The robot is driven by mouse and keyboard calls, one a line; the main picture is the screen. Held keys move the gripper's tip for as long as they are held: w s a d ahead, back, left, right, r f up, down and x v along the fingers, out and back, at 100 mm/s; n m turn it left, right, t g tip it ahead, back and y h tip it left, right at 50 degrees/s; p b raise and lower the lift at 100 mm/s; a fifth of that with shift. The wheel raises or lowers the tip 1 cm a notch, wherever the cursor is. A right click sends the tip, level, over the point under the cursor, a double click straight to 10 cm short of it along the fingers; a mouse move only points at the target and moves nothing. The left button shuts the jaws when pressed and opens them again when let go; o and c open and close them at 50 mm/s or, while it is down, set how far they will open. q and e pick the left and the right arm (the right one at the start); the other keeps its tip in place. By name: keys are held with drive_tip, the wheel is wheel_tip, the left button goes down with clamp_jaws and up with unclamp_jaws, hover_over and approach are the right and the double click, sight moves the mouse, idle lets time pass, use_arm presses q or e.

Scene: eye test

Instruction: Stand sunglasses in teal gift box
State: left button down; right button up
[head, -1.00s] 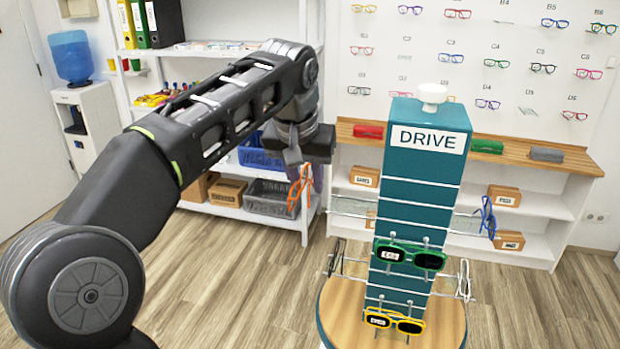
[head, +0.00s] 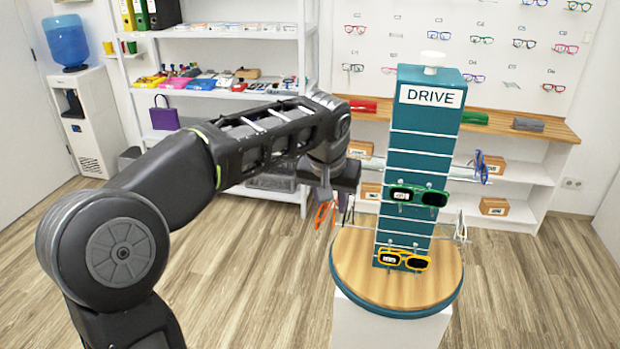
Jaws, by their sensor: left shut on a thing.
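My left gripper (head: 330,196) is shut on a pair of orange glasses (head: 321,214), which hangs below it just left of the teal display stand. The lenses of this pair are too small to make out. Green sunglasses (head: 428,198) with dark lenses hang on the front of the stand. Yellow sunglasses (head: 412,261) with dark lenses hang below them. I see no teal gift box in this view. My right gripper is not in view.
The teal stand (head: 408,142) marked DRIVE rises from a round wooden base (head: 365,270) on a white pedestal. Blue glasses (head: 480,167) hang at its right. A wooden ledge (head: 550,131) and shelves stand behind. A water dispenser (head: 86,130) is at left. Floor in front is clear.

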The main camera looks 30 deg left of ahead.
use_arm(q)
drive_tip(key=s+d+f+m+h, duration=0.1)
drive_tip(key=d+f+m, duration=0.1)
drive_tip(key=d+f, duration=0.9)
wheel_tip(320, 180, down, 2)
drive_tip(key=shift+s+f+m, duration=0.1)
drive_tip(key=shift+s+m, duration=0.25)
drive_tip(key=shift+m, duration=0.05)
drive_tip(key=shift+d, duration=0.1)
